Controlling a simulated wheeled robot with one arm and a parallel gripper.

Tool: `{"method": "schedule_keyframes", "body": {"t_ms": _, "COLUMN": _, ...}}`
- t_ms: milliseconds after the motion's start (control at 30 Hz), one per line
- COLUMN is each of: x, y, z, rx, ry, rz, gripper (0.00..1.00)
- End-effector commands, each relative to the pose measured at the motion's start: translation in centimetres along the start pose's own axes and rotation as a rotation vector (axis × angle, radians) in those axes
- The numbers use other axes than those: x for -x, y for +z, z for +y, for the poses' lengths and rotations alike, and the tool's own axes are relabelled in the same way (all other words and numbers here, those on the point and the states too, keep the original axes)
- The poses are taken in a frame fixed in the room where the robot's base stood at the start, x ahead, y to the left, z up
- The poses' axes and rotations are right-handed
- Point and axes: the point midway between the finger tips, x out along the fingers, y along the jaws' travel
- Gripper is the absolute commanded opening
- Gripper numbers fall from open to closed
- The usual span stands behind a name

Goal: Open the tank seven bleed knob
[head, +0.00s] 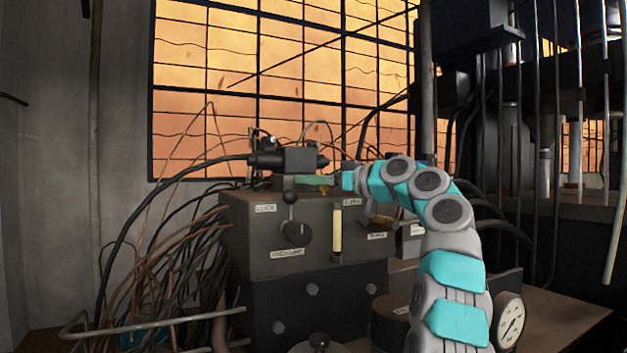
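A dark metal box (340,246) stands mid-view with small labels on its front. A black round knob (296,233) is on that front, with a small ball-ended lever (289,198) just above it. I cannot read any label as tank seven, so I cannot tell which knob is the bleed knob. My grey and teal arm comes up from the lower right and bends left over the box. My gripper (335,181) is at the box's top edge, beside a greenish piece (306,180) under a black fitting (298,160). Its fingers are too small to make out.
Many loose cables and wires (180,262) hang left of the box. A round dial gauge (510,321) is at the lower right. Dark pipes and machinery (520,120) fill the right side. A barred, orange-lit window (280,80) is behind.

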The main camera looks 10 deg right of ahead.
Motion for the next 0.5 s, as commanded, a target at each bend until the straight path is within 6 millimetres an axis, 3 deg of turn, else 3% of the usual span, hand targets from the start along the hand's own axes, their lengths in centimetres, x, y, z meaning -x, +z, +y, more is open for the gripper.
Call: {"method": "schedule_keyframes", "body": {"t_ms": 500, "x": -0.04, "y": 0.0, "z": 0.02, "rx": -0.001, "ry": 0.008, "rz": 0.002, "gripper": 0.69}}
